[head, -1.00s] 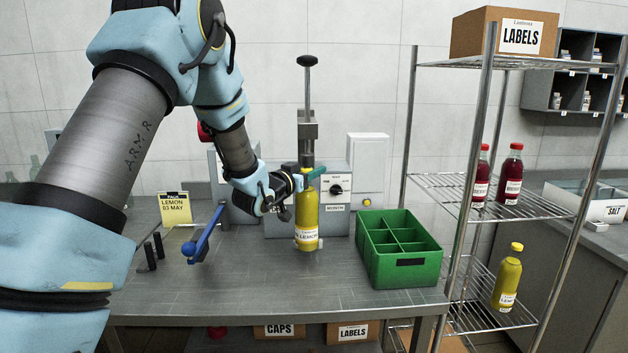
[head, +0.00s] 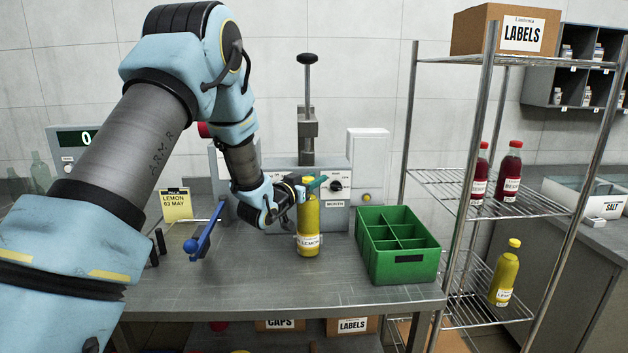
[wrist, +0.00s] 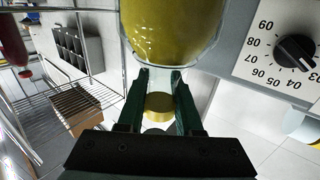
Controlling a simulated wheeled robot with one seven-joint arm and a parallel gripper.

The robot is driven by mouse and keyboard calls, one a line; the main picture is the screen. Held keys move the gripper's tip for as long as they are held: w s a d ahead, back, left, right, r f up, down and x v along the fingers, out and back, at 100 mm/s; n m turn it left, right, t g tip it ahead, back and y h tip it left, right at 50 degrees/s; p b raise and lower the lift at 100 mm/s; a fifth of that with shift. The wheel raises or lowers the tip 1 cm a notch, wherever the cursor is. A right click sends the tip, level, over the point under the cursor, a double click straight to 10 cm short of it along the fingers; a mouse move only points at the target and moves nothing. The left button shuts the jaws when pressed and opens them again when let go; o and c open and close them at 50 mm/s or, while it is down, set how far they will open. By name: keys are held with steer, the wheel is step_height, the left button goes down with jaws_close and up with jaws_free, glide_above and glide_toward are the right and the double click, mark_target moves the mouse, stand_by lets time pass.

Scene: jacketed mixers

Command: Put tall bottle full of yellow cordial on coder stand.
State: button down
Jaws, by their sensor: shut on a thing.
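The tall bottle of yellow cordial (head: 308,219) is upright over the bench, with a white lemon label low on its front. My gripper (head: 306,186) is shut on its neck from the left. In the wrist view my gripper's fingers (wrist: 160,100) are on either side of the neck, with the yellow cap (wrist: 158,105) between them and the yellow body (wrist: 172,25) beyond. I cannot tell whether the base touches the bench. A blue-levered fixture (head: 205,232) with black posts stands left of the bottle; I cannot tell if it is the coder stand.
A lever press (head: 308,128) with a dial panel stands behind the bottle. A green divided crate (head: 402,265) is close on its right. A wire rack (head: 470,210) holds red bottles and another yellow bottle (head: 504,275). The bench front is clear.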

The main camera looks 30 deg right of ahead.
steer(key=c, duration=0.6)
jaws_free()
steer(key=shift+c, duration=0.2)
steer(key=shift+o, duration=0.3)
steer(key=shift+r, duration=0.1)
steer(key=b+v, duration=0.4)
steer(key=v, duration=0.8)
